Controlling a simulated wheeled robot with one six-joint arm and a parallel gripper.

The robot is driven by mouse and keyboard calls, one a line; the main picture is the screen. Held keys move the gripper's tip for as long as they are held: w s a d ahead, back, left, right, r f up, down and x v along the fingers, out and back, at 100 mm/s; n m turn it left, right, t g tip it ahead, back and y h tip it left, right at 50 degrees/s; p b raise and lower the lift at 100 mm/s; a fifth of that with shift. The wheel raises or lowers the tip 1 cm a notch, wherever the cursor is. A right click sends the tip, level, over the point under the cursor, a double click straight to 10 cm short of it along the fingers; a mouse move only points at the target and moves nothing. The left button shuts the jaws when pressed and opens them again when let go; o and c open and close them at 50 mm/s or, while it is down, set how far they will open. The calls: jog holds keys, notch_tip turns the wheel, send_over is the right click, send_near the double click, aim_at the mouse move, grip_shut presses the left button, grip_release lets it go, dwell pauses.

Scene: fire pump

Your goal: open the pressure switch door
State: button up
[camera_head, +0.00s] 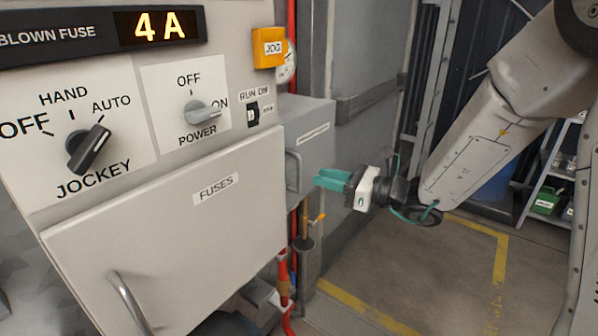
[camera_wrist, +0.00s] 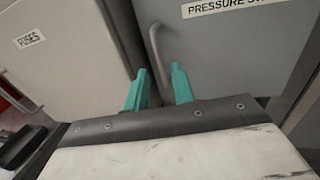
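The pressure switch door (camera_head: 309,158) is a grey panel on a box to the right of the fuse cabinet, and it looks shut. Its label reads "PRESSURE S..." in the wrist view, where the door (camera_wrist: 225,60) fills the upper right. Its handle (camera_head: 293,171) is a vertical grey bar near the door's left edge; it also shows in the wrist view (camera_wrist: 158,48). My gripper (camera_head: 318,179) has teal fingers pointing at the door, just right of the handle. In the wrist view the fingers (camera_wrist: 160,84) are apart, with the handle's lower end between or just beyond them. Contact cannot be told.
The fuses door (camera_head: 180,235) with its own handle (camera_head: 130,303) is at the left, below the jockey knob (camera_head: 88,149) and power knob (camera_head: 202,113). Red pipes (camera_head: 284,280) run below the switch box. Open floor (camera_head: 430,270) lies to the right, with a shelf (camera_head: 555,170) beyond.

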aim_at(299, 188)
jog(key=x, duration=0.7)
jog(key=shift+a, duration=0.15)
jog(key=shift+c, duration=0.4)
grip_shut()
